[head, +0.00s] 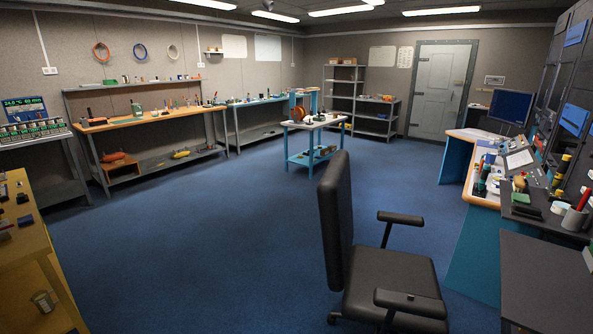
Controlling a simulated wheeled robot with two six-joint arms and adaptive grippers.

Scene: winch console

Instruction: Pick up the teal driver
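I cannot make out the teal driver in the head view; the tools on the benches are too small and far off to tell apart. Many small items stand on the wooden-topped workbench (110,127) along the left wall and on a second bench (262,101) beyond it. A small trolley (312,125) with blue legs in the middle distance also bears small items. Neither of my grippers is in view.
A black office chair (385,290) stands close in front, right of centre. A control console (478,185) with a monitor (510,106) lines the right side. A wooden cabinet (40,265) is at the near left. Blue floor (210,240) is clear between them.

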